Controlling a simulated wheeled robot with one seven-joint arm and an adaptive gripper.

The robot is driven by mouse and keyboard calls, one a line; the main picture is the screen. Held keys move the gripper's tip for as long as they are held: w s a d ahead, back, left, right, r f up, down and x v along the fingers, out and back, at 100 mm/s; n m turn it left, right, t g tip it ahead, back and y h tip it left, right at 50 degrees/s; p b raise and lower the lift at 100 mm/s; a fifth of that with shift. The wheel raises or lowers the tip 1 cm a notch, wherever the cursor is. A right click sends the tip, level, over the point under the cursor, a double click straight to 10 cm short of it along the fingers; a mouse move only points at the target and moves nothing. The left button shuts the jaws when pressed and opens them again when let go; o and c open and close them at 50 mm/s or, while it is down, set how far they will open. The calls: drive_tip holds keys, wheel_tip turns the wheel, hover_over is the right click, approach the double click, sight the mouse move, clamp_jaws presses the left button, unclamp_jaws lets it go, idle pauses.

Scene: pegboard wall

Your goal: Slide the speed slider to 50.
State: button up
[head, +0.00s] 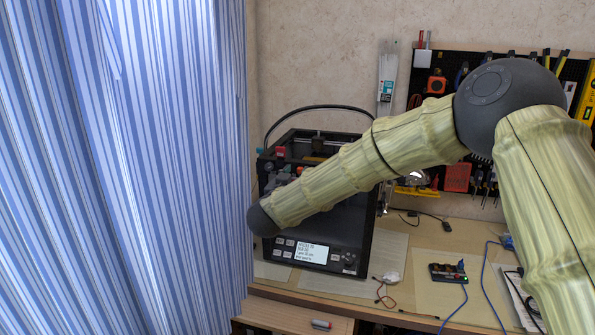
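A black 3D-printer-like machine (350,215) stands on the desk, partly hidden behind my arm. Its front panel has a small lit screen (312,252) with text too small to read surely, and several light buttons beside it. I cannot make out a speed slider or its setting. My arm crosses in front of the machine from the right and ends in a dark round joint (262,220) at the machine's left edge. My gripper does not show.
A blue striped curtain (120,160) fills the left side. A pegboard (455,100) with tools hangs behind my arm. On the wooden desk (400,290) lie a small dark box (448,273) with a blue cable and a white piece (390,278). A marker (320,324) lies lower down.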

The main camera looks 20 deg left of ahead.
sight(300, 170)
drive_tip(key=shift+w, duration=1.45)
clamp_jaws()
